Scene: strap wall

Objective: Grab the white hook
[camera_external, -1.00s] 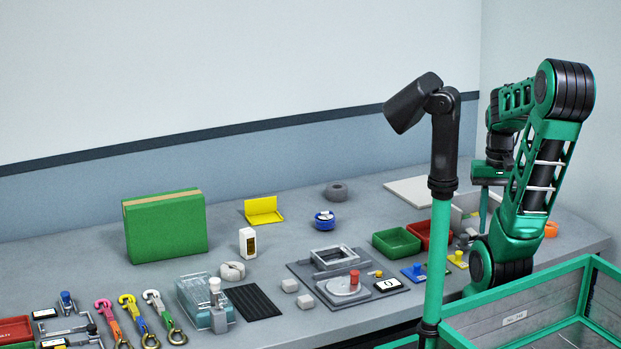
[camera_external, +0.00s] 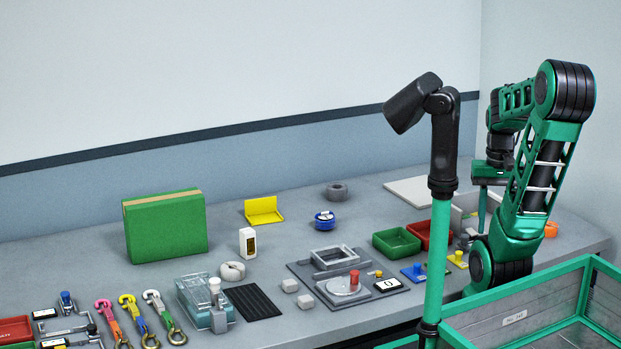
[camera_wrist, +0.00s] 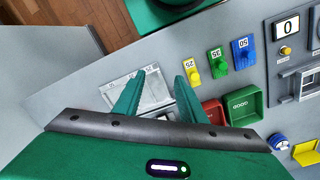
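The white hook (camera_external: 152,296) lies on the bench at the front left in the external view. It is at the upper end of a short strap with a brass-coloured ring at its lower end. A yellow hook (camera_external: 127,300) and a pink hook (camera_external: 103,304) on like straps lie just left of it. My gripper (camera_wrist: 160,75) is open and empty in the wrist view, its two green fingers apart above the bench. It is at the far right end of the bench, far from the white hook. The wrist view does not show the hooks.
A clear box (camera_external: 203,302) stands just right of the white hook, with a black ribbed mat (camera_external: 252,301) beyond. A green block (camera_external: 165,226) stands behind. Green (camera_external: 396,242) and red trays lie nearer my arm. A green-framed bin (camera_external: 515,317) is at front right.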

